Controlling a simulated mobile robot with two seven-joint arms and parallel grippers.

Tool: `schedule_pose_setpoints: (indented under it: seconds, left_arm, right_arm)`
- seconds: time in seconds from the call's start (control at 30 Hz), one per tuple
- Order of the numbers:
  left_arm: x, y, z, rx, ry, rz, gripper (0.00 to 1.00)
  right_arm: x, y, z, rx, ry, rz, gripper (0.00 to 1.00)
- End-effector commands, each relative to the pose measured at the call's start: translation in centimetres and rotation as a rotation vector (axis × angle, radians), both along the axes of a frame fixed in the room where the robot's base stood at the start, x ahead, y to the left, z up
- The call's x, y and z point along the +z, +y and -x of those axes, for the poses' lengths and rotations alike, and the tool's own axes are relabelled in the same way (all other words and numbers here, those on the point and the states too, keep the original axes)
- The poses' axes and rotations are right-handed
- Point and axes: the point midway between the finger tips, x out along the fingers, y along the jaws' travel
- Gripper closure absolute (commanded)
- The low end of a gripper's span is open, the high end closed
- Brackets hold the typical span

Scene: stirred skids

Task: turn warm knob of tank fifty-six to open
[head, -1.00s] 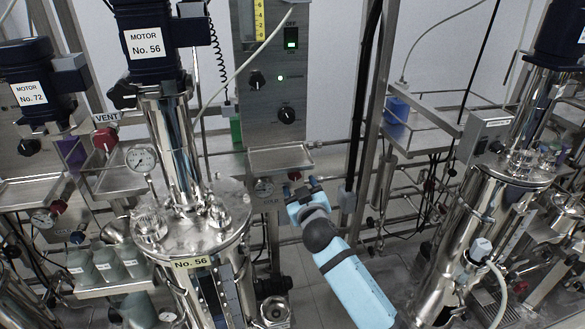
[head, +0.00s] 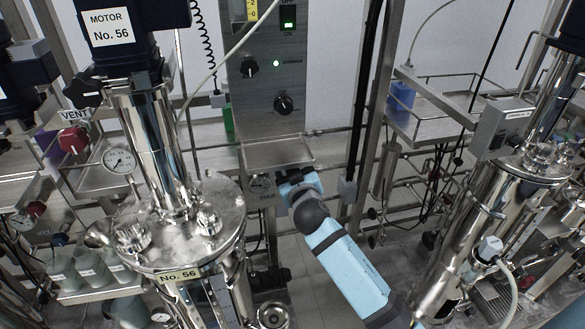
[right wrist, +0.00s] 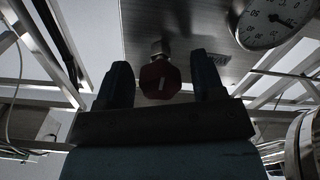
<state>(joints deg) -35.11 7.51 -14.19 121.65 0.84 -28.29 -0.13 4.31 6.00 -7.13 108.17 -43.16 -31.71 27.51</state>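Tank fifty-six (head: 190,238) is the steel vessel at left with a "No. 56" plate (head: 179,275) on its front. In the right wrist view a red knob (right wrist: 159,82) with a pale mark sits between the fingers of my right gripper (right wrist: 160,85). Gaps show on both sides, so it is open around the knob. My left gripper is out of view.
The control panel (head: 268,105) with two black knobs stands above. A red vent knob (head: 73,139) is at left. Steel posts (head: 372,110) and pipes stand close to the right of my arm. A gauge (right wrist: 273,20) is near the knob in the right wrist view.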

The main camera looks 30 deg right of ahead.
Motion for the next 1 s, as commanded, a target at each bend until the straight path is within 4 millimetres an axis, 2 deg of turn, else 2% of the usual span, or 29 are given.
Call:
schedule_pose_setpoints:
  seconds: [0.03, 0.23, 0.63, 1.0]
  left_arm:
    - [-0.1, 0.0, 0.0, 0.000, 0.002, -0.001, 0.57]
    - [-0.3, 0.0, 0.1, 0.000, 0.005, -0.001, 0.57]
    - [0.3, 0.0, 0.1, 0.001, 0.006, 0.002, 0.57]
    - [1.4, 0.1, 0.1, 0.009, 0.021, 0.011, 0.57]
  right_arm:
    - [0.0, 0.0, 0.0, 0.000, 0.000, 0.000, 0.40]
    - [0.0, 0.0, 0.0, 0.000, 0.000, 0.000, 0.86]
    - [0.2, 0.0, 0.0, 0.000, 0.015, 0.056, 0.87]
    - [0.4, -0.1, 0.0, 0.000, 0.084, 0.326, 0.87]
